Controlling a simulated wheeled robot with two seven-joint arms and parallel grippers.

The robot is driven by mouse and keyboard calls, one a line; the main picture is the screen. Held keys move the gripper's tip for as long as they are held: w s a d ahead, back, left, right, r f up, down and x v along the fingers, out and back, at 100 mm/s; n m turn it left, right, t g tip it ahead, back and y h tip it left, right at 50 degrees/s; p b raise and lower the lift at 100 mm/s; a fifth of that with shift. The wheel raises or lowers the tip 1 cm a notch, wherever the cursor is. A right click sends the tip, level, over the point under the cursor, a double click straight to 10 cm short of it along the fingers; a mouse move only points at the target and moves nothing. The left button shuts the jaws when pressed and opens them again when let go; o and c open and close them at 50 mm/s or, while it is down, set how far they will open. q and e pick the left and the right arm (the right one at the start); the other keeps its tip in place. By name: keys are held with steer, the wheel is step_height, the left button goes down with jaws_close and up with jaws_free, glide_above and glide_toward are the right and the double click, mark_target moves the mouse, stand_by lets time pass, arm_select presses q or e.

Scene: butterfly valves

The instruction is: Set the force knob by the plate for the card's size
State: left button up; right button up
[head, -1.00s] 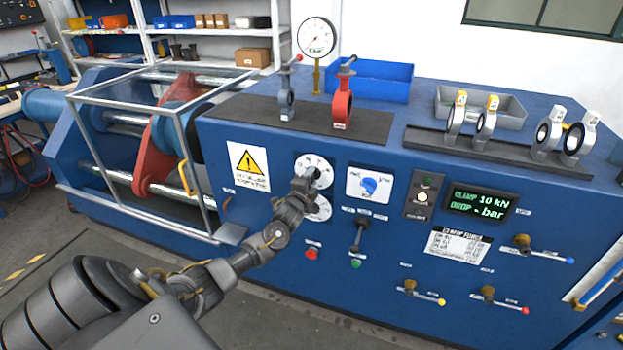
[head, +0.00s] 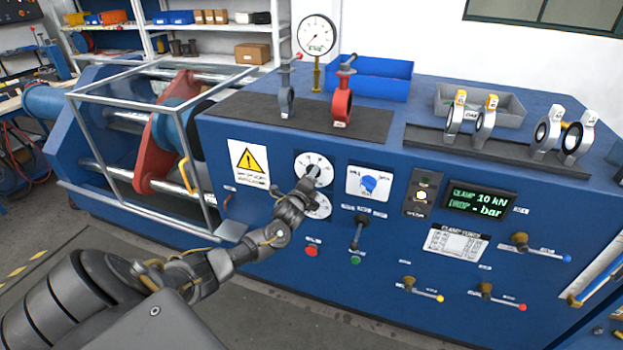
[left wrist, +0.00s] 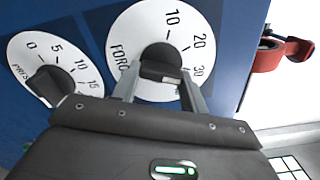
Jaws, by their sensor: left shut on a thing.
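My left gripper (head: 309,183) is at the upper round white dial (head: 322,163) on the blue bench's front. In the left wrist view, my left gripper (left wrist: 160,92) is shut on the dark force knob (left wrist: 160,62). The force dial (left wrist: 125,32) shows 10, 20 and 30 around the knob; the pointer's exact setting is unclear. The clamp force plate (head: 456,243) is a white table below the display, its rows too small to read. The display (head: 479,202) reads clamp 10 kN and drop - bar. My right gripper is out of view.
A second dial (left wrist: 62,62) with a dark knob sits beside the force dial. Red (head: 341,106) and grey valves stand on top, with a gauge (head: 316,36) behind.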

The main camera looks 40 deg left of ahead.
arm_select(q)
steer(key=o, duration=1)
steer(key=b+v, duration=0.1)
steer(key=v, duration=0.9)
steer(key=shift+s+d, duration=0.2)
steer(key=shift+s, duration=0.15)
